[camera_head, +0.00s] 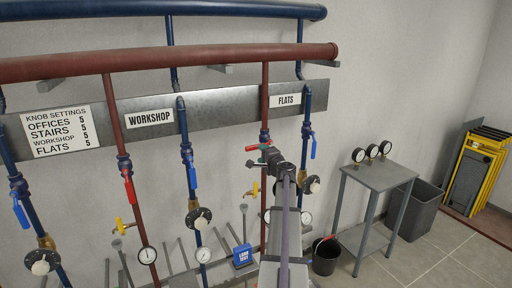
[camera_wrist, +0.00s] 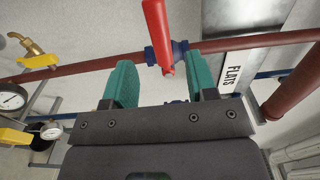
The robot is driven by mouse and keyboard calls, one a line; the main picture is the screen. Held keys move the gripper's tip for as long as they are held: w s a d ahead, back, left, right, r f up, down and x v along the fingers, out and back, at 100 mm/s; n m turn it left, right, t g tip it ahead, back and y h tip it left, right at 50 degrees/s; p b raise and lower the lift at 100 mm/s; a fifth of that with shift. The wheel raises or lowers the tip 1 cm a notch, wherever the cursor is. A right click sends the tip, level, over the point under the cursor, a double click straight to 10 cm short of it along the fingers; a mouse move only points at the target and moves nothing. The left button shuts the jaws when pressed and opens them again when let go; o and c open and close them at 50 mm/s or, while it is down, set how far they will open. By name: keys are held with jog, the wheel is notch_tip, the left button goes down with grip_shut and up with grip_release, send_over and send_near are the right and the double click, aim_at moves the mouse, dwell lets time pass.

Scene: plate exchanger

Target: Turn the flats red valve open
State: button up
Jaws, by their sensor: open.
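The flats red valve has a red handle (camera_head: 252,149) on the red pipe under the FLATS sign (camera_head: 286,100). In the wrist view the handle (camera_wrist: 157,28) stands crosswise to its pipe, above a blue valve body (camera_wrist: 180,49). My gripper (camera_wrist: 163,82) is open, its two green fingers on either side of the valve's lower end, with a gap to each finger visible. In the head view my gripper (camera_head: 265,154) is right at the valve and hides part of it. Depth between fingertips and handle is hard to tell.
The workshop red valve (camera_head: 129,188) is on the pipe to the left, and a blue-handled valve (camera_head: 313,148) is just right of my gripper. A yellow tap (camera_head: 252,189) and gauges sit below.

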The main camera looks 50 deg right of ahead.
aim_at(255, 148)
jog(key=x, duration=0.9)
jog(key=shift+w+d, duration=0.1)
jog(key=shift+w, duration=0.15)
grip_shut()
